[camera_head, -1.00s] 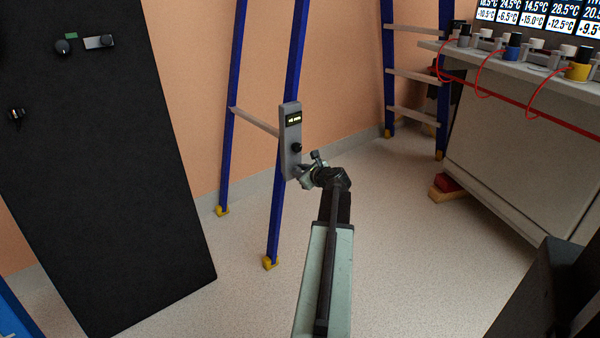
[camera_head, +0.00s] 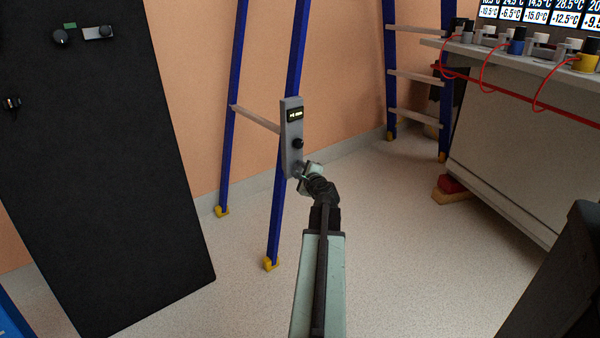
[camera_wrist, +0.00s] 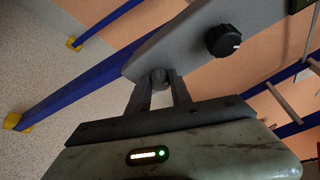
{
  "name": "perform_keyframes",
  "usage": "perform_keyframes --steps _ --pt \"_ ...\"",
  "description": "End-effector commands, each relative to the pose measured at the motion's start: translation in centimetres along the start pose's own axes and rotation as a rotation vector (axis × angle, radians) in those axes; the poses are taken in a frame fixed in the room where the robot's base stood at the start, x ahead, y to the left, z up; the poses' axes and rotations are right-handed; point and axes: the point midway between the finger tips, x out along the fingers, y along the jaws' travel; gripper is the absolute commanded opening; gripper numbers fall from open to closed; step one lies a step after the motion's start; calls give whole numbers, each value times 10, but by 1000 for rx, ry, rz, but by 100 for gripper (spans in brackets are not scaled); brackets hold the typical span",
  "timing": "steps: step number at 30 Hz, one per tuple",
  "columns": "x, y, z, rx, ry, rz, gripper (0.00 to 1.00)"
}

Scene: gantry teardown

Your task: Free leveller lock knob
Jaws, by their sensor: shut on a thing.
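A grey leveller housing (camera_head: 291,130) is fixed on the blue ladder leg, with a small lit display (camera_head: 295,115) near its top. A black knob (camera_head: 298,144) sits below the display and also shows in the wrist view (camera_wrist: 223,40). The black knob is clear of my fingers.
A black cabinet (camera_head: 100,190) with knobs stands at left. A second ladder (camera_head: 415,77) leans at the back. A bench (camera_head: 515,140) with red cables and a display stands at right. The floor (camera_head: 400,250) between is clear.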

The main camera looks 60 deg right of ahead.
Motion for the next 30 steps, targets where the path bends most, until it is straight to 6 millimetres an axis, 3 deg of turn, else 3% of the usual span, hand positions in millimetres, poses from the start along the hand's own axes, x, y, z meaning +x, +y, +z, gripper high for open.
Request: perform_keyframes --steps 18,19,21,30 --pt "0 1 2 -36 -3 -11 0" --pt "0 1 1 -36 -3 -11 34" --pt "0 1 1 -35 -3 -11 47" --pt "-1 0 1 -34 -2 -13 47"
